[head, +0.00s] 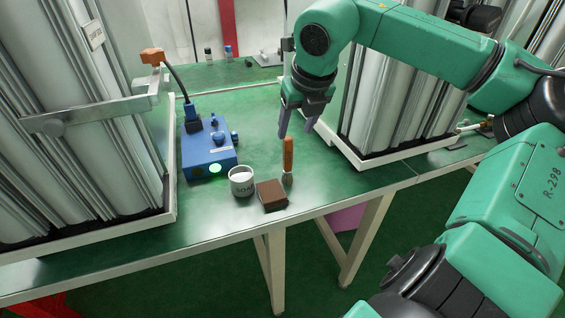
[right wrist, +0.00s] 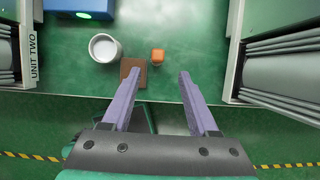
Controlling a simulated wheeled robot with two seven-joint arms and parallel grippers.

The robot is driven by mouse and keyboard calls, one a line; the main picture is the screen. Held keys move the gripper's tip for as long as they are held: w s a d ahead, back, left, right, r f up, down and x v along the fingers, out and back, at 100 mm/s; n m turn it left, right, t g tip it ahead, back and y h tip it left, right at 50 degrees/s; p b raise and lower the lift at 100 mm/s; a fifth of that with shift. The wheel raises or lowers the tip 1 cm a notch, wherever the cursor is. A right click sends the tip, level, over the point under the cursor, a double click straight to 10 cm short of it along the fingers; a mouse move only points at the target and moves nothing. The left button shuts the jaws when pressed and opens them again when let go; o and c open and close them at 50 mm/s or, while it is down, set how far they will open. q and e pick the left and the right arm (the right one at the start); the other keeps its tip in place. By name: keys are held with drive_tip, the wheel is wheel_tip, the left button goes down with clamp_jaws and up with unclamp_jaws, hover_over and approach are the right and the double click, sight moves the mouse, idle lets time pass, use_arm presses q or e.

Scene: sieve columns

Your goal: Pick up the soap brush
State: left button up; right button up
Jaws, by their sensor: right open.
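My right gripper (head: 297,134) is open and empty, pointing down above and behind the brush in the head view. Its two purple fingers (right wrist: 159,73) are spread apart in the right wrist view and do not appear to touch the brush. My left gripper is in neither view.
A white soap cup (head: 242,182) and a brown block (head: 272,195) stand close left of the brush. A blue box (head: 207,160) with a cable is behind them. Sieve columns (head: 400,90) rise at both sides. The table's front edge is close.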

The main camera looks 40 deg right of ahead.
sight(286, 156)
drive_tip(key=x, duration=1.2)
drive_tip(key=shift+w+a+f, duration=0.15)
drive_tip(key=shift+w+f, duration=0.15)
drive_tip(key=shift+f, duration=0.05)
drive_tip(key=shift+s+r, duration=0.1)
clamp_jaws()
